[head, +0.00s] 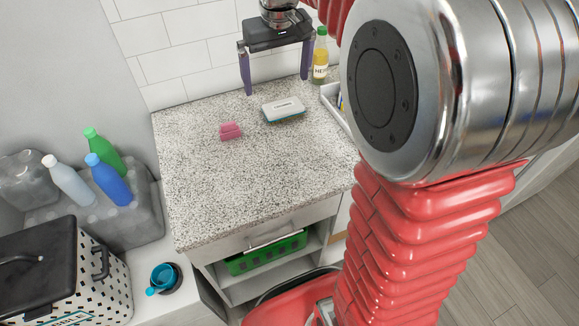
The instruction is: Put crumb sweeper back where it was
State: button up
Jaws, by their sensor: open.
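The crumb sweeper (284,106), which I take to be the white-topped block with dark lettering and a coloured lower edge, lies on the speckled countertop (240,185) toward its back right. My gripper (277,86) points down with its two purple fingers spread wide and nothing between them. In the picture its fingertips are just above and behind the sweeper. I cannot tell the exact height gap, but they look apart.
A pink block (230,131) lies left of the sweeper. A yellow bottle (321,57) and a pale tray (334,100) stand at the right, partly behind my arm. The counter's front is clear. Bottles (108,180) and a dotted bin (105,280) are at the left.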

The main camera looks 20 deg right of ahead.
jog(key=s+a+f+t, duration=0.1)
jog(key=s+a+f, duration=0.1)
jog(key=s, duration=0.9)
jog(key=s+a+f+t, duration=0.2)
jog(key=s+a, duration=0.3)
jog(key=s, duration=0.7)
jog(key=shift+s+t, duration=0.25)
jog(key=shift+t, duration=0.05)
